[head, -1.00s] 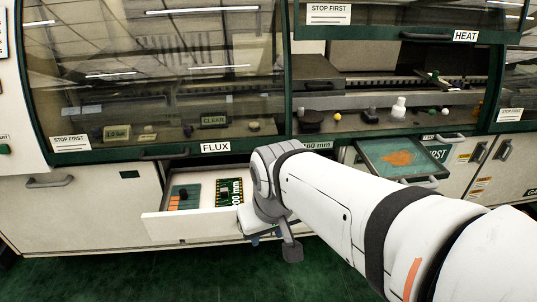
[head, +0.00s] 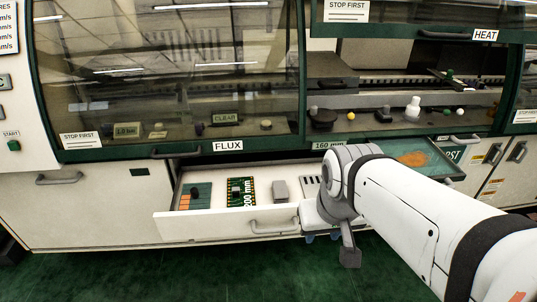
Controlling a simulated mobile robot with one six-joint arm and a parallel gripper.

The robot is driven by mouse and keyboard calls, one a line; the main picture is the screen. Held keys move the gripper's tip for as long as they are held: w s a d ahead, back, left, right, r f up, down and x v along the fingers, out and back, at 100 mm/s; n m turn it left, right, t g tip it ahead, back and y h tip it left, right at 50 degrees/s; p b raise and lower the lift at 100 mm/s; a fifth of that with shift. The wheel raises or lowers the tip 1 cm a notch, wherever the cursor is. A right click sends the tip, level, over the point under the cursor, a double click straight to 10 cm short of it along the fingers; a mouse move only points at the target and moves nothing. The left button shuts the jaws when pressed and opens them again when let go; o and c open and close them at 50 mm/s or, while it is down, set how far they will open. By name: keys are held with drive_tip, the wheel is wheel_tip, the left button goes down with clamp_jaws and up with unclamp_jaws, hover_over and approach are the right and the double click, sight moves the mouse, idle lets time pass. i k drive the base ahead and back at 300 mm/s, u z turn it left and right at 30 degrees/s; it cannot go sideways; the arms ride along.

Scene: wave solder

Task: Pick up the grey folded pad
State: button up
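A small light-grey block (head: 281,190), which looks like the grey folded pad, lies in the open white drawer (head: 190,226), right of a green board. Whether it is folded is too small to tell. My gripper (head: 323,237) is at the end of my white arm, at the drawer's right front. It is right of the grey block and apart from it. It is mostly hidden behind my wrist, with only small blue parts showing below, so its opening cannot be seen.
The drawer also holds a green board (head: 241,191), an orange and grey-green item (head: 194,195) and a slotted pale piece (head: 311,185). The drawer handle (head: 273,228) juts forward. A tray with orange residue (head: 414,158) sticks out at right. Green floor in front is clear.

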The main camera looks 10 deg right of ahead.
sight(280, 191)
drive_tip(key=u, duration=0.05)
drive_tip(key=i, duration=1)
drive_tip(key=z, duration=0.05)
